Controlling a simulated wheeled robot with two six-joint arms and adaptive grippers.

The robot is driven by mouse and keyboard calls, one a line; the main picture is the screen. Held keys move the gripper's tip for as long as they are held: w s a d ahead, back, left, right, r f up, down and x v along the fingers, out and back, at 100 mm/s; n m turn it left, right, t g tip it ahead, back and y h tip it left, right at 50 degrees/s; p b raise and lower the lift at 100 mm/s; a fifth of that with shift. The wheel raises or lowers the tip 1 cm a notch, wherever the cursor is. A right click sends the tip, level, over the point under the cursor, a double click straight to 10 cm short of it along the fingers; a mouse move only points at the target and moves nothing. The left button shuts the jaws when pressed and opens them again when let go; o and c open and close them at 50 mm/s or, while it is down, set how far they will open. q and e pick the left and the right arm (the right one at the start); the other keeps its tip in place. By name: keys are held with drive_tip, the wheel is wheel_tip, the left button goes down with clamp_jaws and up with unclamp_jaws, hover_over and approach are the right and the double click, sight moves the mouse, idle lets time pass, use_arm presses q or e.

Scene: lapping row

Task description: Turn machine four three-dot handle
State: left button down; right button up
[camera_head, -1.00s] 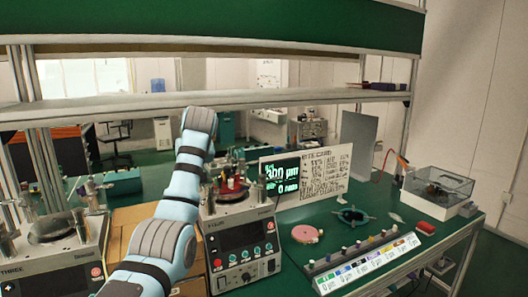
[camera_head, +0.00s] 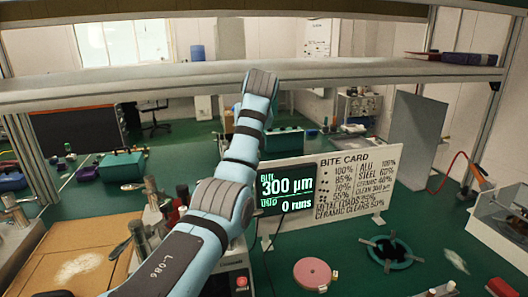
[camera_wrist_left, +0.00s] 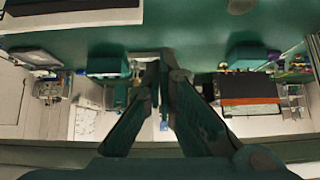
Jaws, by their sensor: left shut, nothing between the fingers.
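Machine four is mostly hidden behind my left arm in the head view. Part of its front panel with a red button (camera_head: 240,283) shows at the bottom, and metal posts (camera_head: 152,195) stand to the left of my arm. I cannot make out the three-dot handle. My left gripper is not visible in the head view. In the left wrist view my left gripper (camera_wrist_left: 163,68) is shut and empty, with its dark fingers together, pointing over the far room and touching nothing I can see. My right gripper is in no view.
A display (camera_head: 287,190) reads 300 µm and 0 runs, beside a bite card (camera_head: 345,185). A pink disc (camera_head: 312,273) and a dark ring fixture (camera_head: 388,252) lie on the green bench. A shelf (camera_head: 350,72) crosses above. A clear-sided box (camera_head: 500,222) stands right.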

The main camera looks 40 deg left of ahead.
use_arm(q)
drive_tip(key=s+a+p+x, duration=0.1)
drive_tip(key=p+x, duration=0.6)
drive_tip(key=x, duration=0.1)
drive_tip(key=s+d, duration=0.1)
drive_tip(key=s+d+f+b, duration=0.1)
drive_tip(key=s+d, duration=0.1)
drive_tip(key=shift+f+b, duration=0.15)
drive_tip(key=shift+b, duration=0.15)
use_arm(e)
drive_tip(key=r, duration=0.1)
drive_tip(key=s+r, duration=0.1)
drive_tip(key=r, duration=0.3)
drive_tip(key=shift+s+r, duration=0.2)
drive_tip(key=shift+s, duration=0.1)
use_arm(q)
drive_tip(key=shift+s+d, duration=0.1)
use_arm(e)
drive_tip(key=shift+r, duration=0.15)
